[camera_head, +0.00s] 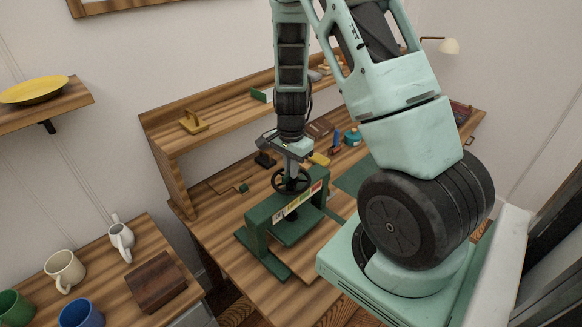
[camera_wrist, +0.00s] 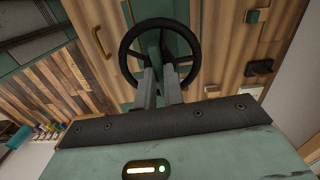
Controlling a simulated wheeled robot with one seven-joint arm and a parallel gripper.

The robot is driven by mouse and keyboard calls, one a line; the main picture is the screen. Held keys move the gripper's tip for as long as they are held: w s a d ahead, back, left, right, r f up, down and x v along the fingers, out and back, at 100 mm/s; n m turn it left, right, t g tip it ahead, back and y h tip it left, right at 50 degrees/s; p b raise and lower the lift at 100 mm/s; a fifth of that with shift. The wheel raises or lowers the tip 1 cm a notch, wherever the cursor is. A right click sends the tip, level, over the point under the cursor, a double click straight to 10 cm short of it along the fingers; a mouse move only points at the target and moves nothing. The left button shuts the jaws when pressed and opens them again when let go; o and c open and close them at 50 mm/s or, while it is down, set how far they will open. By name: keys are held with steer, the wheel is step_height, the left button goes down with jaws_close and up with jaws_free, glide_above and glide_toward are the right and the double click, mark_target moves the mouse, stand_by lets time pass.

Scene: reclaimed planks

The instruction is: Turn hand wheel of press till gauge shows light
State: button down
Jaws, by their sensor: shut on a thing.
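The green press (camera_head: 258,229) stands on the wooden workbench, and its black hand wheel (camera_head: 277,181) lies flat on top. The gauge (camera_head: 300,202) is a strip of coloured fields along the front of the press's crossbar. Its lettering and pointer are too small to read. My gripper (camera_head: 291,170) reaches down onto the wheel from above. In the wrist view the hand wheel (camera_wrist: 126,56) shows as a dark ring with spokes. The two fingers of my gripper (camera_wrist: 160,72) are shut on the wheel near its middle. The fingers hide part of the hub.
A raised shelf (camera_head: 222,123) runs along the back of the workbench (camera_head: 212,232). Several small tools and a teal pot (camera_head: 352,137) lie right of the press. A side table at lower left holds mugs (camera_head: 64,269) and a wooden box (camera_head: 155,283). My arm covers the right side.

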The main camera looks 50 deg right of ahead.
stand_by(0.4)
steer(key=c, duration=1.5)
jaws_free()
steer(key=shift+r, duration=0.1)
step_height(320, 180, up, 17)
steer(key=b, duration=0.1)
steer(key=shift+r, duration=0.15)
